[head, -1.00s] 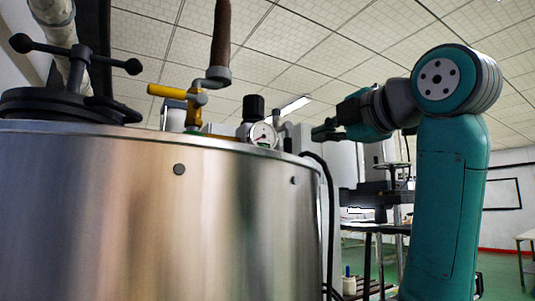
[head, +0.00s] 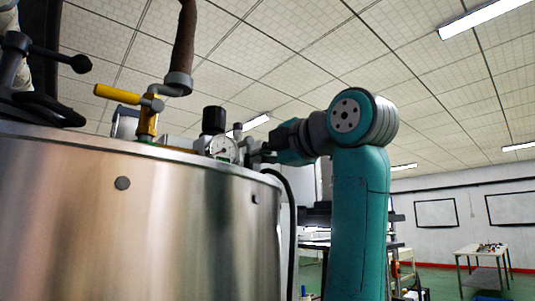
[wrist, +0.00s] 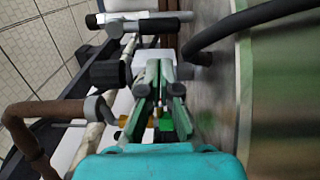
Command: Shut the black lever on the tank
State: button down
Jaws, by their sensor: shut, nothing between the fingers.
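The steel tank (head: 150,225) fills the left of the head view. The black knob (wrist: 108,73) is left of the fingers. My gripper (wrist: 152,66) is shut and empty, close to these fittings; contact cannot be told.
A yellow-handled valve (head: 118,94) and a brown hose (head: 186,40) stand left of the gauge. A black clamp handle (head: 60,58) is at far left. A black hose (head: 293,215) runs down the tank's right side. A table (head: 485,253) stands far right.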

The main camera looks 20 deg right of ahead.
aim_at(246, 161)
jog(key=x, duration=0.6)
